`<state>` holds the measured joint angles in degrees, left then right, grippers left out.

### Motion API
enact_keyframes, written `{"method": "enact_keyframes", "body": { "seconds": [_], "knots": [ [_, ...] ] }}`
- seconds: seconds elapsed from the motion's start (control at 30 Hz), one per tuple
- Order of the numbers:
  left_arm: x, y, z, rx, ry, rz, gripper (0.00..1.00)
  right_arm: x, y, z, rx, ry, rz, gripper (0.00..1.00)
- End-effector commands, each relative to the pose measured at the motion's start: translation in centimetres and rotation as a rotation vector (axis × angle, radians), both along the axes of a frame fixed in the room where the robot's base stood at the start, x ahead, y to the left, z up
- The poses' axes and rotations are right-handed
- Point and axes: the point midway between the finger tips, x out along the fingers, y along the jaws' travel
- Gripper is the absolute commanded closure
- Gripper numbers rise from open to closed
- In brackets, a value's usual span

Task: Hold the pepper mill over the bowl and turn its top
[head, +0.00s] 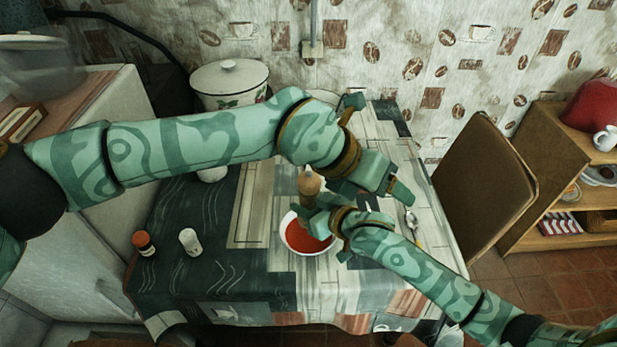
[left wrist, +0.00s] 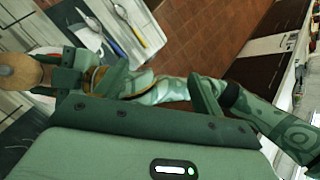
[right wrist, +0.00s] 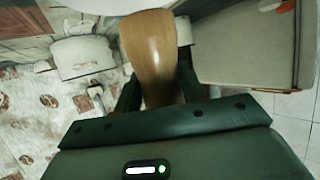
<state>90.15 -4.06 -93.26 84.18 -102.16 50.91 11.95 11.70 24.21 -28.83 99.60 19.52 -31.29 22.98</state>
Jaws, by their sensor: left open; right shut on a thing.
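The wooden pepper mill (head: 309,183) stands roughly upright above the rim of a white bowl (head: 286,240) of red soup. My right gripper (head: 320,204) is shut on the mill; the right wrist view shows the mill's wooden body (right wrist: 152,55) between the fingers. My left gripper (head: 372,186) is open and empty, to the right of the mill and above my right wrist in the picture. In the left wrist view the mill's round top (left wrist: 22,70) shows at the left edge, outside the left fingers. The mill's lower part is partly hidden by my right gripper.
A white lidded pot (head: 230,84) stands at the back left. A red-capped shaker (head: 143,243) and a white shaker (head: 190,241) stand at the left front. A spoon (head: 413,226) lies on the right side. A brown chair (head: 482,182) is beside the table.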

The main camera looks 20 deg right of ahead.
Motion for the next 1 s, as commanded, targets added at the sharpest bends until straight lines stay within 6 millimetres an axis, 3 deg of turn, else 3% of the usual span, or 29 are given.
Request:
{"method": "enact_keyframes", "body": {
  "seconds": [0.03,0.1,0.2,0.33,0.47,0.57,0.7,0.9,1.0],
  "knots": [
    [-2.3,-1.8,0.6,-0.141,0.021,-0.082,0.32,0.0,0.0,0.1,0.001,-0.002,0.000,0.87],
    [-4.6,-4.0,2.6,-0.363,0.022,-0.154,0.32,0.0,0.0,0.1,0.001,-0.002,0.000,0.87],
    [-6.3,-5.9,6.0,-0.668,-0.009,-0.153,0.32,0.0,0.0,0.1,0.001,-0.002,0.000,0.87],
    [-5.3,-6.2,10.0,-0.986,-0.104,0.014,0.32,0.0,0.0,0.1,0.001,-0.002,0.000,0.87],
    [-2.0,-4.5,11.3,-1.133,-0.241,0.324,0.32,0.0,0.0,0.1,0.001,-0.002,0.000,0.87],
    [1.0,-2.0,10.0,-1.095,-0.356,0.596,0.32,0.0,0.0,0.1,0.001,-0.002,0.000,0.87],
    [3.7,2.2,5.2,-0.834,-0.501,0.914,0.32,0.0,0.0,0.1,0.001,-0.002,0.000,0.87],
    [3.4,7.4,-2.0,-0.345,-0.611,1.071,0.32,0.0,0.0,0.1,0.001,-0.002,0.000,0.87],
    [2.6,8.9,-4.1,-0.177,-0.633,1.065,0.32,0.0,0.0,0.1,0.001,-0.002,0.000,0.87]
  ]
}}
